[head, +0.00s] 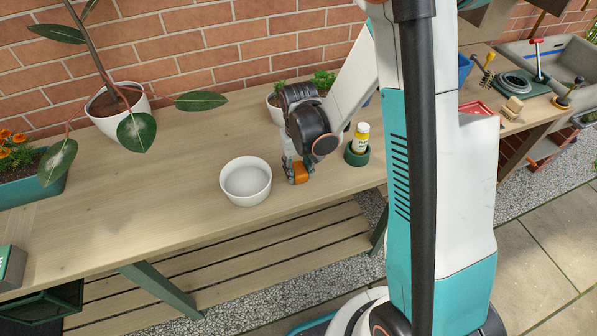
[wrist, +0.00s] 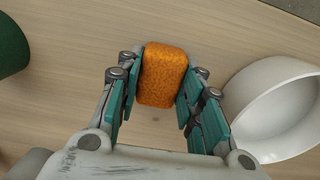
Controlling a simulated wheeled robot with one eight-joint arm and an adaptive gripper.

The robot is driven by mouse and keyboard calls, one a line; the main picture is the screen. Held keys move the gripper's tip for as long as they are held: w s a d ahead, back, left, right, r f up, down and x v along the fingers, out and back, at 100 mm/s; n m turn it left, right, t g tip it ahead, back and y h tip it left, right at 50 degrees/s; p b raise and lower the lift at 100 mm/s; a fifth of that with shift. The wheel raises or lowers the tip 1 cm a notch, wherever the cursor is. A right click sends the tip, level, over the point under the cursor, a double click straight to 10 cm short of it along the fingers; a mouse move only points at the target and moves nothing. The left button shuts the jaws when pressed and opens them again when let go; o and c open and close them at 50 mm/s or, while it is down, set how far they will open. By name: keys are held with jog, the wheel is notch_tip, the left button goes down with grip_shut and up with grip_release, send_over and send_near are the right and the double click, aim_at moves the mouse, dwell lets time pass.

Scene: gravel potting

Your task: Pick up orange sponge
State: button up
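The orange sponge (wrist: 162,75) is a small rounded block with a rough surface. In the wrist view it fills the gap between the teal finger pads of my gripper (wrist: 160,88), with a pad against each side. My gripper looks shut on it. In the head view the sponge (head: 300,173) shows at the fingertips of my gripper (head: 297,173), low over the wooden bench near its front edge. I cannot tell whether the sponge's underside touches the bench.
A white bowl (head: 246,181) stands close to the left; it also shows at right in the wrist view (wrist: 240,100). A yellow-labelled bottle (head: 361,138) stands in a green holder (head: 356,155) to the right. Potted plants stand behind.

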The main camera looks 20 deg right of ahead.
aim_at(299, 168)
jog(key=shift+r, duration=0.15)
jog(key=shift+c, duration=0.4)
notch_tip(299, 168, up, 20)
jog(key=p, duration=0.7)
